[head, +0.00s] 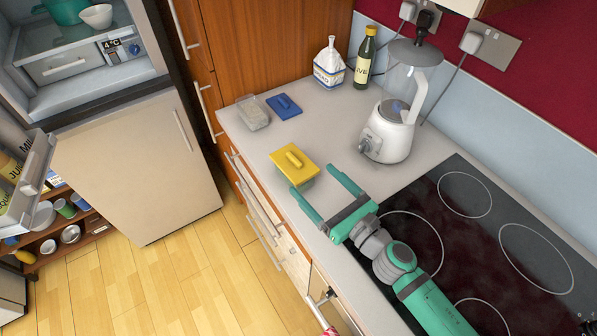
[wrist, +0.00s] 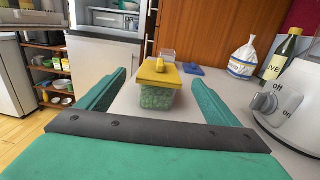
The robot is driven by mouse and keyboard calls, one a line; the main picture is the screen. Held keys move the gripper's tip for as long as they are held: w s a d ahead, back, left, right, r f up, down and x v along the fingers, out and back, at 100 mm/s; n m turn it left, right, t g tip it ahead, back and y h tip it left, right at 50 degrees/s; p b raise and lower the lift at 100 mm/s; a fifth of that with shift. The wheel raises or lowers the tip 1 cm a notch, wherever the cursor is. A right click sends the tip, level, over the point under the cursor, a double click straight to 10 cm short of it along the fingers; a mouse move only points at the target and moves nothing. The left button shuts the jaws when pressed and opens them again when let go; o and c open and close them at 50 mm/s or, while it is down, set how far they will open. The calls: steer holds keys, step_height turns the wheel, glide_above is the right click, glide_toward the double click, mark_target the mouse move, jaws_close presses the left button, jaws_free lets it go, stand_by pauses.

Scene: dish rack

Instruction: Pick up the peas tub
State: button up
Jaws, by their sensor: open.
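The peas tub is a clear box of green peas with a yellow lid (head: 294,162), standing on the counter near its front edge. In the wrist view the peas tub (wrist: 155,96) shows upright between and beyond my fingers, its lid on top with a raised yellow handle. My gripper (head: 326,188) is open and empty, its two green fingers pointing at the tub. In the head view the fingertips end close to the tub's near side; I cannot tell whether either touches it. My gripper also fills the lower part of the wrist view (wrist: 157,85).
Behind the tub lie a clear open container (head: 253,112) and a blue lid (head: 285,106). A blender (head: 390,130) stands to the right, with a bottle (head: 365,58) and a bread bag (head: 329,66) at the back. The hob (head: 450,220) is beside my arm.

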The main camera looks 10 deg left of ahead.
mark_target(301, 167)
steer(key=shift+x, duration=5.05)
steer(key=shift+r, duration=0.1)
steer(key=c, duration=1.6)
steer(key=shift+c, duration=0.2)
steer(key=shift+r, duration=0.1)
